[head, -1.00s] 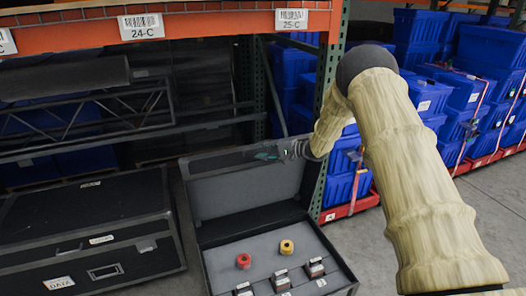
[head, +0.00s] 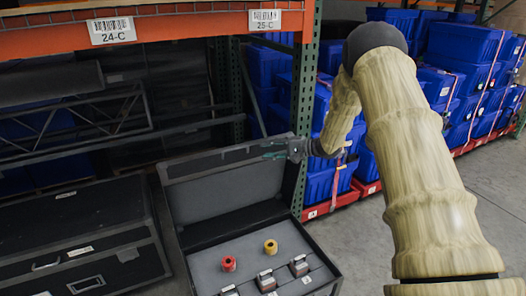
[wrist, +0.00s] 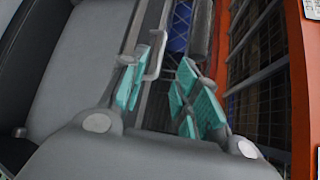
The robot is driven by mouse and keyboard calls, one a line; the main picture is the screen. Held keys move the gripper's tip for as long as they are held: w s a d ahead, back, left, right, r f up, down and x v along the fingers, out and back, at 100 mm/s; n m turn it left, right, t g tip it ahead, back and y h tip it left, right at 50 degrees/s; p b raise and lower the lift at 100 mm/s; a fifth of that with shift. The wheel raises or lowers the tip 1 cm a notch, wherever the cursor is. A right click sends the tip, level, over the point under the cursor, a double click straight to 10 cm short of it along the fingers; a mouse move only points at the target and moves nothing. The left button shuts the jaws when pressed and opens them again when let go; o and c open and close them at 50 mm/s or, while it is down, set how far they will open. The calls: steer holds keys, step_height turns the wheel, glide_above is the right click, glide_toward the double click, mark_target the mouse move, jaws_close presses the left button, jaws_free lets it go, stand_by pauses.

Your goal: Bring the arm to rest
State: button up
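My gripper (head: 275,150) is at the end of my sleeved arm, in front of the raised lid of an open black case (head: 225,190) in the head view. In the wrist view my gripper (wrist: 165,95) shows two teal-padded fingers held apart, with nothing between them. The case lid (wrist: 85,70) fills the left of the wrist view, close to the fingers; whether they touch it I cannot tell.
A closed black case (head: 80,235) stands left. An orange rack beam (head: 180,28) crosses above. Blue strapped totes (head: 465,60) stand right; grey floor (head: 490,180) is clear there.

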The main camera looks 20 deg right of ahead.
steer(key=shift+s, duration=0.1)
stand_by(0.4)
steer(key=s+a+f+n+h, duration=0.1)
steer(key=s+a+f+h, duration=0.1)
steer(key=s+a+f, duration=0.5)
steer(key=s+a+f+n+g+h, duration=0.1)
steer(key=s+a+f+h, duration=0.3)
steer(key=f, duration=0.8)
steer(key=s+a+f+n+h, duration=0.1)
steer(key=s+a+f, duration=0.1)
steer(key=s+f, duration=0.65)
steer(key=s+a+f+n+g+h, duration=0.15)
steer(key=s+f, duration=0.25)
steer(key=s, duration=0.4)
steer(key=s+a+f+n+g+h, duration=0.1)
steer(key=s+a+f+n+g, duration=0.15)
steer(key=s+f, duration=0.45)
steer(key=s+a+r+n+g+h, duration=0.1)
steer(key=s+g, duration=0.4)
steer(key=s, duration=1.9)
steer(key=n+h, duration=0.1)
steer(key=n, duration=0.1)
steer(key=shift+s+a+r+n, duration=0.15)
steer(key=shift+r+n, duration=0.15)
